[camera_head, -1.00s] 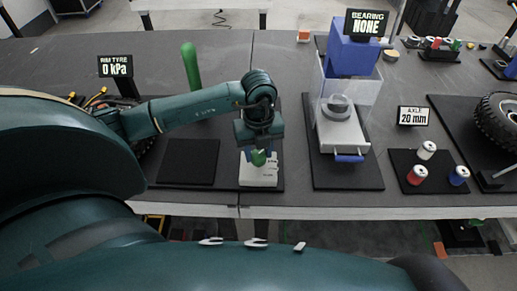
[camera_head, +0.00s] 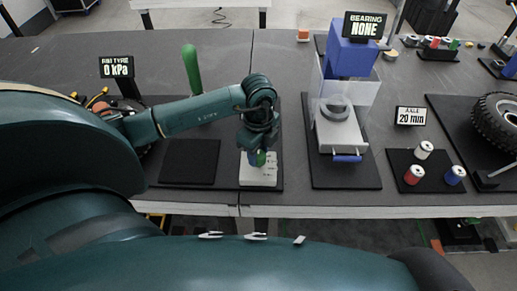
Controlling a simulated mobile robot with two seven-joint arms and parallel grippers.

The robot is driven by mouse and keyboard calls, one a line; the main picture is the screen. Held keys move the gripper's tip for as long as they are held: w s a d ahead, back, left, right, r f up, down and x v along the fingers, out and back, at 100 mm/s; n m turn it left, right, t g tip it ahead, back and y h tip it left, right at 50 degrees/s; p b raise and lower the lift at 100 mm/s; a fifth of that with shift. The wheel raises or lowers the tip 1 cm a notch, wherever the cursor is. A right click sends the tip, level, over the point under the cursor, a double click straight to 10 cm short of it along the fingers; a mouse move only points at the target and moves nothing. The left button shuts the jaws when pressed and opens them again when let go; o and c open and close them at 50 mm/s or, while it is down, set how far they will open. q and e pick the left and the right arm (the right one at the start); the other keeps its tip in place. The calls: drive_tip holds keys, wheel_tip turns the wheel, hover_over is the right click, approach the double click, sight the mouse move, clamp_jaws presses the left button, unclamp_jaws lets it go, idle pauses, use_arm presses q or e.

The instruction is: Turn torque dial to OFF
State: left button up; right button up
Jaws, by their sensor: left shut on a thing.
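The torque dial shows as a small green knob (camera_head: 258,158) on a white box with dark markings (camera_head: 258,177), which stands on a black mat on the table. My left gripper (camera_head: 258,152) points down over the box and is shut on the green dial. The gripper hides most of the dial, and I cannot read its setting. My right gripper is not in view.
A black pad (camera_head: 189,162) and a green upright handle (camera_head: 191,68) are left of the box. A blue press with a clear guard (camera_head: 345,95) stands to the right. Red, white and blue cylinders (camera_head: 414,174) sit farther right.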

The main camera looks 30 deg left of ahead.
sight(259, 154)
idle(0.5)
use_arm(q)
drive_tip(key=o, duration=1)
wheel_tip(259, 154, up, 13)
drive_tip(key=shift+r+b, duration=0.1)
drive_tip(key=shift+b, duration=0.45)
